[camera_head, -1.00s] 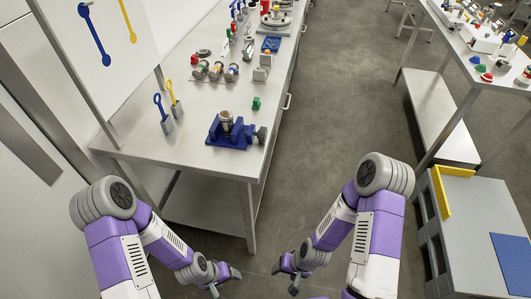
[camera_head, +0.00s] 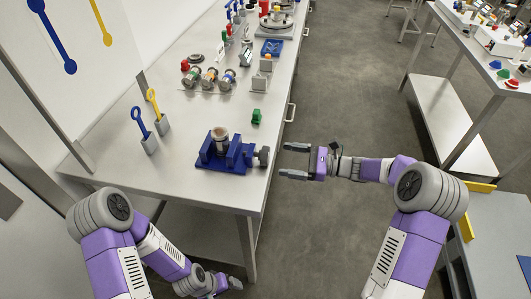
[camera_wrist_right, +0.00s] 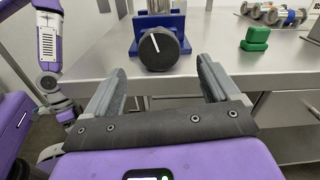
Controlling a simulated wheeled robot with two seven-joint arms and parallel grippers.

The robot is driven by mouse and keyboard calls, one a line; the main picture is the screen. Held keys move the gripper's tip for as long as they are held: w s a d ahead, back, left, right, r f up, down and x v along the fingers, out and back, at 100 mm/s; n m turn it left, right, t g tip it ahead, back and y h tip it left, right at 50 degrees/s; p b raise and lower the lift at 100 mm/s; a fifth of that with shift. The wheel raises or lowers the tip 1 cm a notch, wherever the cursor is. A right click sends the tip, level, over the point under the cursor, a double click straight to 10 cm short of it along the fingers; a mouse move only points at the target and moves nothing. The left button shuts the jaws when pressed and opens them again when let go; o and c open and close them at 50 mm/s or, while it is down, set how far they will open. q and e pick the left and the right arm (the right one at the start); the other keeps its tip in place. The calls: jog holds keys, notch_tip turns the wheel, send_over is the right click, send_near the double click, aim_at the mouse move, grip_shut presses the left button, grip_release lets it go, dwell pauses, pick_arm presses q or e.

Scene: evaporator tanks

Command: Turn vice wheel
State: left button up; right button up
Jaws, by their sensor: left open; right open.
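The blue vice (camera_head: 224,152) sits on the steel table near its front right corner, with a grey cylinder (camera_head: 220,136) held upright in it. Its dark round wheel (camera_head: 263,156) faces the right table edge. In the right wrist view the wheel (camera_wrist_right: 158,48) shows a white line and lies ahead of and between the fingers. My right gripper (camera_head: 283,161) is open and empty, just off the table edge, level with the wheel and apart from it. It also shows in the right wrist view (camera_wrist_right: 158,82). My left gripper (camera_head: 236,285) hangs low in front of the table, open.
The steel table (camera_head: 180,185) also bears a green block (camera_head: 256,116), blue and yellow tools in holders (camera_head: 150,143), and several metal cylinders (camera_head: 210,79). A grey cart (camera_head: 500,225) stands at right. The floor aisle between the tables is clear.

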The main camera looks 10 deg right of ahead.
aim_at(269, 155)
jog(key=b+x, duration=0.1)
jog(key=x, duration=0.6)
jog(key=shift+a+r+b, duration=0.1)
jog(key=shift+a+b, duration=0.05)
jog(key=shift+b, duration=0.15)
jog(key=c, duration=1)
jog(key=m+p, duration=0.1)
jog(key=p, duration=0.2)
jog(key=m+p, duration=0.2)
jog(key=p, duration=0.1)
jog(key=shift+r+m, duration=0.2)
jog(key=shift+m, duration=0.1)
jog(key=shift+c, duration=0.2)
jog(key=shift+f+m+p, duration=0.2)
jog(key=shift+m+p, duration=0.2)
jog(key=shift+p, duration=0.3)
jog(key=o, duration=1)
jog(key=shift+o, duration=0.2)
